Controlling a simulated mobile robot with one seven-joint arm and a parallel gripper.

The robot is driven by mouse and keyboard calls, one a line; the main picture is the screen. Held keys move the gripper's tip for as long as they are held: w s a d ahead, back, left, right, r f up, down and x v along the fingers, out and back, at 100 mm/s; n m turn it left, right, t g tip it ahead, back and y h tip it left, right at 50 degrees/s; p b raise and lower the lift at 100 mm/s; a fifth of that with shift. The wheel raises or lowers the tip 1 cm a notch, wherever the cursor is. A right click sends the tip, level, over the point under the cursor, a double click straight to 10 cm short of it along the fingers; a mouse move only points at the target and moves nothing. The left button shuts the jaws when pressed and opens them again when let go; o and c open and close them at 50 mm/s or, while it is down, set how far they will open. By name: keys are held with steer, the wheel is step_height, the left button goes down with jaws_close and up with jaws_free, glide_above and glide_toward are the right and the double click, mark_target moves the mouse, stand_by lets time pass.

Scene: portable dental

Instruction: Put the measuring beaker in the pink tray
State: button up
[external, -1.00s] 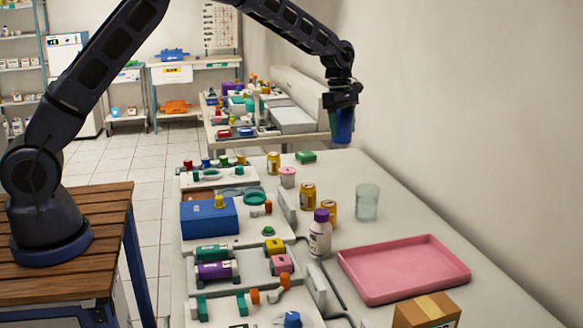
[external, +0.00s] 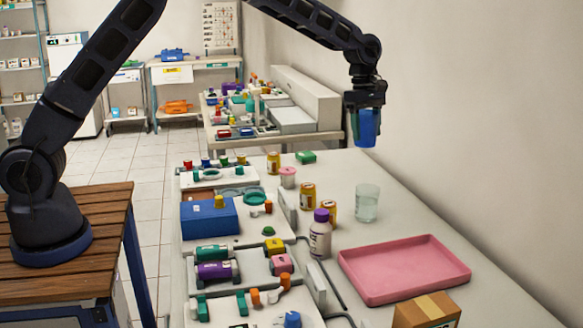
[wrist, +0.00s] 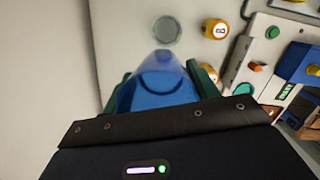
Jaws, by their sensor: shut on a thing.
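My gripper (external: 365,112) is shut on a blue measuring beaker (external: 367,130) and holds it in the air above the far part of the table. In the wrist view the beaker (wrist: 160,88) sits between the two green fingers, with its spout toward the top of the picture. The pink tray (external: 403,269) lies on the near right of the table and looks empty. My gripper and the beaker are apart from the tray, beyond and above it. The tray is not in the wrist view.
A clear glass (external: 367,204) stands between the beaker and the tray. A white bottle with a purple cap (external: 320,237) stands left of the tray, and a cardboard box (external: 427,311) is in front of it. Yellow jars (external: 308,195) stand further back. A wall borders the right.

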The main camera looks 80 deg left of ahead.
steer(key=d+m, duration=0.2)
steer(key=d, duration=1.3)
steer(key=m, duration=0.2)
glide_above(405, 273)
steer(key=shift+g, duration=0.3)
steer(key=f, duration=1.9)
steer(key=shift+a+f, duration=0.25)
steer(key=shift+a, duration=0.1)
steer(key=shift+f, duration=0.1)
steer(key=o, duration=1)
